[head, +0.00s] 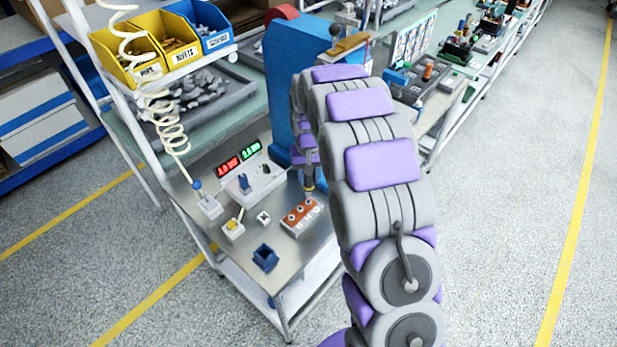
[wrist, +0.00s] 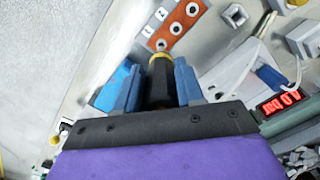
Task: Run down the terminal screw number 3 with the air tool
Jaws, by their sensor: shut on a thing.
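The terminal block (head: 301,216) is orange on a light base and sits on the metal bench top below my gripper. In the wrist view its orange face (wrist: 184,18) shows three round screw positions in a row. The air tool (wrist: 160,84), black with a yellow collar, is gripped between the two blue fingers of my gripper (wrist: 158,78). Its nose points at the block, over or close to the row's nearest screw position; contact is hidden by the collar. In the head view the tool (head: 309,185) hangs roughly upright just behind the block, and my arm partly hides the gripper.
A small blue holder (head: 265,257), a yellow-button box (head: 233,228) and a coiled hose (head: 165,110) are nearby. A blue column (head: 290,75) rises behind. Bins (head: 170,40) sit at the back left.

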